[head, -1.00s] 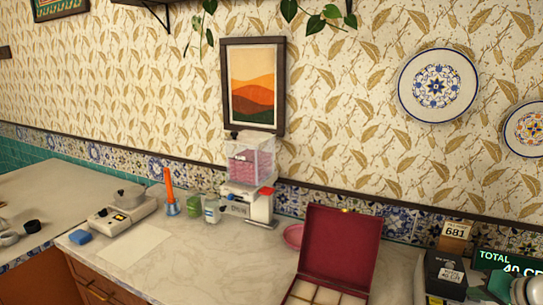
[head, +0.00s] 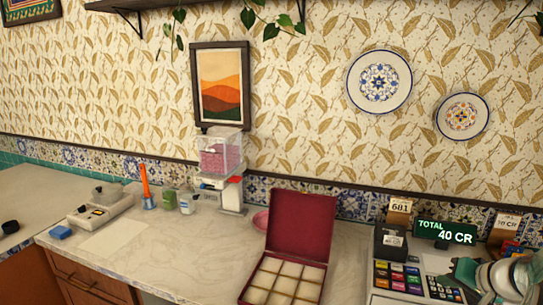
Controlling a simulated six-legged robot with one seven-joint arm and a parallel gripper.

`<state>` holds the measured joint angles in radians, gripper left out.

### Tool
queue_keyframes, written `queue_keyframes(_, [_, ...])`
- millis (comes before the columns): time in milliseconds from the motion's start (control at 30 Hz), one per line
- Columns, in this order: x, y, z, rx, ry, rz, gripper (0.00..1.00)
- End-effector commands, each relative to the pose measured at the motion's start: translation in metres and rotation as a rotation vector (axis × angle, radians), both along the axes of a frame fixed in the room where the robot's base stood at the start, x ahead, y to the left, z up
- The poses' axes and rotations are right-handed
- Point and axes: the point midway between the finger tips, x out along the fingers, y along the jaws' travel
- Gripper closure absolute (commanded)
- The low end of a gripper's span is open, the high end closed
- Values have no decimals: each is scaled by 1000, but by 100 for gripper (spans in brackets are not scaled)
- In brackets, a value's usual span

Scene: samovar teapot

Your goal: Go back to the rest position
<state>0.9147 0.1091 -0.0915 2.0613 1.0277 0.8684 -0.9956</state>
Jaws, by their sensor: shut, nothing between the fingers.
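My gripper (head: 464,273) shows at the lower right of the head view, a teal end on my white arm. It is shut and empty, in front of the cash register (head: 412,275), and it seems to touch nothing. Its fingertips are small and hard to make out. The picture's lower edge cuts off part of my arm.
An open red box (head: 301,222) with a divided tray stands on the marble counter (head: 190,258). Room above the counter is free.

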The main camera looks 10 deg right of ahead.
Motion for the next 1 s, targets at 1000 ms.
queue_keyframes(1000, [-66, 315, 53, -318, 279, 478, 100])
